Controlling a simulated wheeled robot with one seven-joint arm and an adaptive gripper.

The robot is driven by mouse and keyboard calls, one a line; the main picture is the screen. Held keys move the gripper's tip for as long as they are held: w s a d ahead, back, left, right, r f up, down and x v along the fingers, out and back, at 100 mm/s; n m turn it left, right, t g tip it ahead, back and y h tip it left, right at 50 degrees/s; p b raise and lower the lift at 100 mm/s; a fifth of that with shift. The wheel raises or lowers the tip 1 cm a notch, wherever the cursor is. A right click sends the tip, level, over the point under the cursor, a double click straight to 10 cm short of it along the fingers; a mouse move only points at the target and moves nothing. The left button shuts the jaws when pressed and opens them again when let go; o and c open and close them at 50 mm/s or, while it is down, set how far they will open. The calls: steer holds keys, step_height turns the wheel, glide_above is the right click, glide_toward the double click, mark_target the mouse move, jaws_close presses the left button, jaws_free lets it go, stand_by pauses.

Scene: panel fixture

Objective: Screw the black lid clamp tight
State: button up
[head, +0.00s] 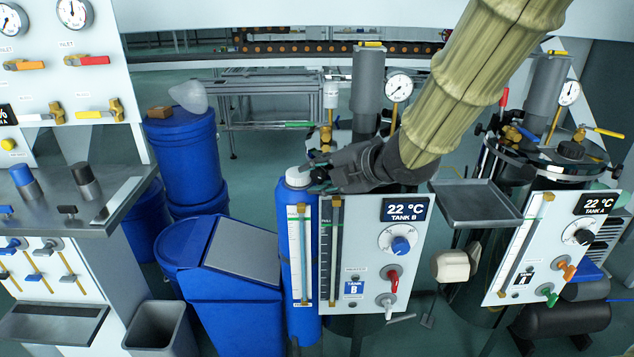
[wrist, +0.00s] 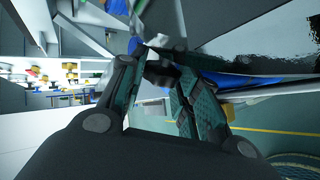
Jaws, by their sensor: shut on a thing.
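My gripper (head: 319,174) reaches left across the top of Tank B, just right of the white cap on a blue cylinder. In the wrist view its two dark fingers (wrist: 158,75) close on a small dark part (wrist: 160,70), which I take to be the black lid clamp. The fingers and the wrist hide most of the clamp, so its tilt and tightness cannot be told. Tank B's lid is mostly hidden behind my gripper and arm. Its front panel (head: 365,225) reads 22 °C.
The blue cylinder (head: 297,235) stands close to my fingertips on the left. A pressure gauge (head: 398,87) and a grey column (head: 368,80) rise behind my gripper. A grey tray (head: 475,204) and Tank A (head: 535,245) are on the right. Blue bins (head: 225,270) stand at lower left.

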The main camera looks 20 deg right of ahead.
steer(key=shift+d+r+t+b, duration=0.1)
steer(key=shift+d+t+b, duration=0.1)
steer(key=shift+t+b, duration=0.15)
stand_by(0.4)
steer(key=o, duration=1)
steer(key=shift+s+d+r, duration=0.1)
steer(key=shift+s+d, duration=0.2)
steer(key=shift+s, duration=0.2)
